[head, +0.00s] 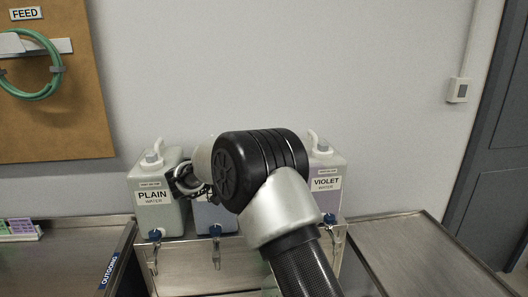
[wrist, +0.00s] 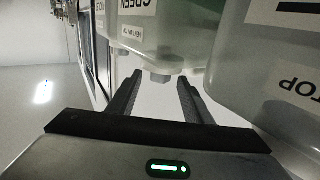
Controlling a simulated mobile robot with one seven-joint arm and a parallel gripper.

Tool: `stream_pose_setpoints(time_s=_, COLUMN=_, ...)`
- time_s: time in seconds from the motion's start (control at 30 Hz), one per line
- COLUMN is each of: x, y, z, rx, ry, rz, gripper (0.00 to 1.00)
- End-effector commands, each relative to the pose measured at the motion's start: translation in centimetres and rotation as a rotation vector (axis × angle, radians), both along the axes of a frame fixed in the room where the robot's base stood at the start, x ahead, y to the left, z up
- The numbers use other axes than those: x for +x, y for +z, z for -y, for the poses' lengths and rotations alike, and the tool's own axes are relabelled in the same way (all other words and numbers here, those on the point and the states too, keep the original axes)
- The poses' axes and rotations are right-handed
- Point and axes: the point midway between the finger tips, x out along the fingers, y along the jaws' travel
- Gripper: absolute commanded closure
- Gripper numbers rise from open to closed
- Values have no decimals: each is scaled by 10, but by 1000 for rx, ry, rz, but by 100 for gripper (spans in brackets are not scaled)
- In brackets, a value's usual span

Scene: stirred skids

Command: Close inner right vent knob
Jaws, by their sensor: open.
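In the wrist view my gripper (wrist: 158,92) is open, its two dark fingers spread apart. A small pale knob-like piece (wrist: 160,77) shows between the fingers near their tips. It sits on the edge of a translucent container (wrist: 185,40) with upside-down labels, one seeming to read GREEN. I cannot tell whether the fingers touch the piece, or which vent knob it is. Nothing is held. In the head view my arm covers the middle of the row of jugs, and my fingertips cannot be made out clearly.
In the head view the PLAIN jug (head: 155,213) and VIOLET jug (head: 327,197) flank a mostly hidden bluish jug (head: 212,217), with taps below. Metal counters (head: 420,250) lie at both sides. A large pale container (wrist: 262,65) crowds the right finger in the wrist view.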

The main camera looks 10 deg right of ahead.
Motion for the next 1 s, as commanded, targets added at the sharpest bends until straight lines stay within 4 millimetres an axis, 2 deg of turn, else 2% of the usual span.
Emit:
stream_pose_setpoints(time_s=0.3, x=-45, y=-1, z=-64, rx=0, ry=5, rz=0, gripper=54)
stream_pose_setpoints(time_s=0.53, x=-74, y=0, z=-105, rx=0, ry=3, rz=0, gripper=54)
stream_pose_setpoints(time_s=0.7, x=-86, y=0, z=-121, rx=0, ry=1, rz=0, gripper=54)
stream_pose_setpoints(time_s=1.0, x=-90, y=0, z=-126, rx=-1, ry=-1, rz=0, gripper=54)
